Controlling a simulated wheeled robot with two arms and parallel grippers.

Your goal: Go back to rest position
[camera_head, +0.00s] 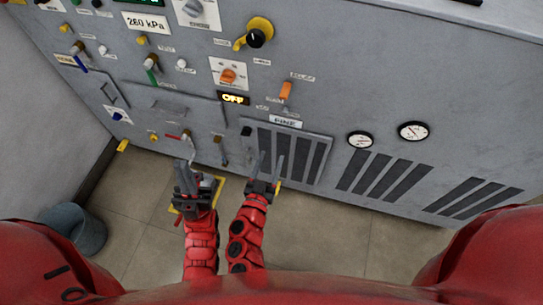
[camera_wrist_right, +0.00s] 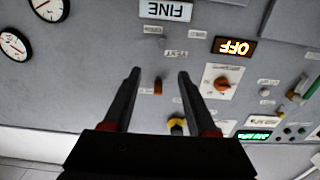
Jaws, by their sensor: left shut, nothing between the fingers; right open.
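My left gripper (camera_head: 184,166) is shut and empty, low in front of the grey control panel (camera_head: 330,70) in the head view. My right gripper (camera_head: 271,157) is just right of it, in front of the panel's lower vents. It is open, with two dark fingers apart and nothing between them. The right wrist view shows its fingers (camera_wrist_right: 158,76) too, with the panel behind them upside down. Both red arms reach forward from the bottom of the head view. I cannot tell whether the left fingers touch the panel.
The panel carries an orange knob (camera_head: 228,76), an orange lever (camera_head: 286,90), a lit OFF display (camera_head: 233,98), a black and yellow knob (camera_head: 256,38) and two gauges (camera_head: 414,131). A grey bucket (camera_head: 75,228) stands on the floor at left. The tiled floor (camera_head: 320,235) is clear at right.

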